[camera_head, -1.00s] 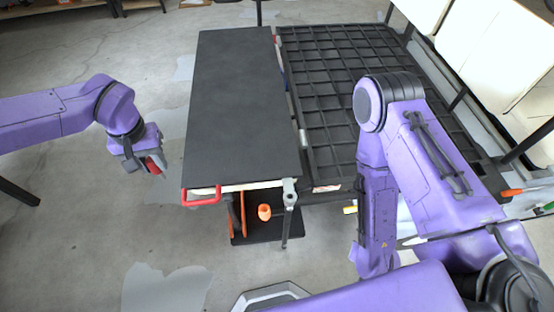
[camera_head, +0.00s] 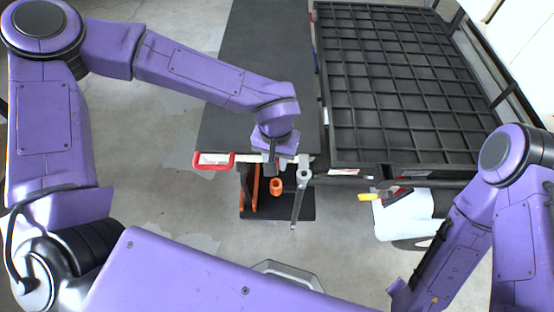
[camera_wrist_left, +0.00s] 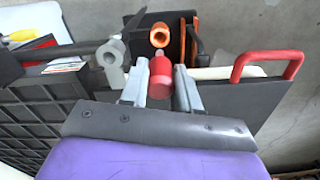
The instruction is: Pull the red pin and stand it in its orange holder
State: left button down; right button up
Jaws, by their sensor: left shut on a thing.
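The red pin (camera_wrist_left: 160,78) is between the fingers of my left gripper (camera_wrist_left: 161,88), which is shut on it in the left wrist view. The orange holder (camera_wrist_left: 159,36), a ring-shaped cup, shows just beyond the pin there. In the head view my left gripper (camera_head: 271,165) is at the front edge of the dark board, close above and to the left of the orange holder (camera_head: 276,187). The pin is mostly hidden there. I cannot tell whether pin and holder touch. My right gripper is out of view; its arm is at the right.
A grey metal post with a tubular top (camera_head: 303,175) stands right beside the holder. A red handle (camera_head: 214,161) is on the board's front left corner. The black grid deck (camera_head: 400,90) lies to the right. A yellow-handled tool (camera_head: 368,197) is at its front. Open floor is at left.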

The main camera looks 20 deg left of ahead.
pick_arm(q)
jog(key=shift+r, duration=0.1)
jog(key=shift+r+p, duration=0.15)
jog(key=shift+p, duration=0.35)
jog(key=shift+r+p, duration=0.1)
jog(key=shift+p, duration=0.35)
jog(key=shift+f+b, duration=1)
jog(key=shift+f, duration=2.15)
jog(key=shift+r+p, duration=0.1)
jog(key=shift+p, duration=0.45)
jog(key=shift+p, duration=0.3)
